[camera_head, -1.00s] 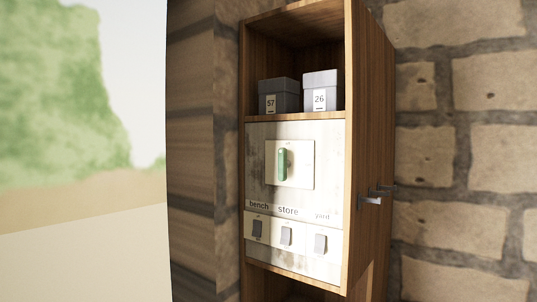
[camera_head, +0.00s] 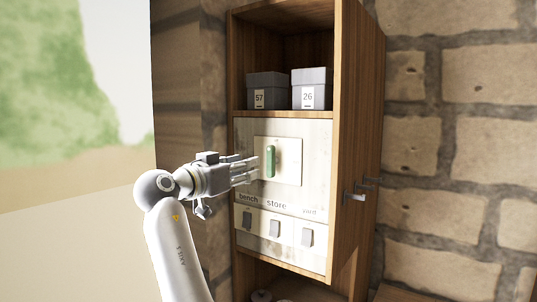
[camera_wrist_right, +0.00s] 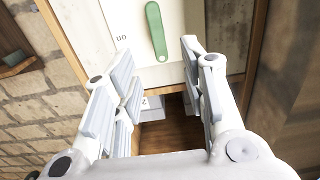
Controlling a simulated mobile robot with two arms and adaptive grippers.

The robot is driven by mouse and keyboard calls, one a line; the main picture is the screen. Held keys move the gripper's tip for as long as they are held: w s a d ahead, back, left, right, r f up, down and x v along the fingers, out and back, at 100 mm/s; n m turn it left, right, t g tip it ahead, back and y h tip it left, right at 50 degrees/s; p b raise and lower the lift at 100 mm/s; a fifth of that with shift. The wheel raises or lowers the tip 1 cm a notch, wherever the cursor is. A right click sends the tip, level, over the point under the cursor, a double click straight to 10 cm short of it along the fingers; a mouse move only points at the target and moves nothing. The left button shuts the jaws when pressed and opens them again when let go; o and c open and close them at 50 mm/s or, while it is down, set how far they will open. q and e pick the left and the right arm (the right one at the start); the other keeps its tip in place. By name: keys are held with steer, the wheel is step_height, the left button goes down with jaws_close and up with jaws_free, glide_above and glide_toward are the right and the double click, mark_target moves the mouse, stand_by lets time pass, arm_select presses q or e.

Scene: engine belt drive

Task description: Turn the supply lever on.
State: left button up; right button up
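The green supply lever (camera_head: 270,161) stands nearly upright on a pale square plate (camera_head: 292,166) in the wall cabinet's panel. My right gripper (camera_head: 252,168) is at the left of the lever in the head view, its fingertips close to the plate. In the right wrist view the fingers are open and empty, with the green lever (camera_wrist_right: 156,30) beyond the gap between the fingertips (camera_wrist_right: 158,50). An upside-down "on" mark shows beside the lever there. I cannot tell whether a finger touches the lever. My left gripper is not in view.
Below the lever are the bench switch (camera_head: 247,220), store switch (camera_head: 275,229) and yard switch (camera_head: 307,237). Grey boxes 57 (camera_head: 267,91) and 26 (camera_head: 309,88) stand on the shelf (camera_head: 285,114) above. A handle (camera_head: 355,196) sticks out from the cabinet's right side.

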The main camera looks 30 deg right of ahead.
mark_target(269, 159)
steer(key=p+x, duration=0.1)
steer(key=x, duration=0.2)
steer(key=p+x, duration=0.2)
steer(key=x, duration=0.1)
steer(key=p+x, duration=0.1)
steer(key=x, duration=0.3)
steer(key=shift+s+d+r, duration=0.1)
steer(key=shift+s+r, duration=0.05)
steer(key=shift+r, duration=0.15)
steer(key=shift+w+d+f+p, duration=0.1)
steer(key=shift+w+d+p, duration=0.15)
steer(key=shift+d+p, duration=0.05)
jaws_close()
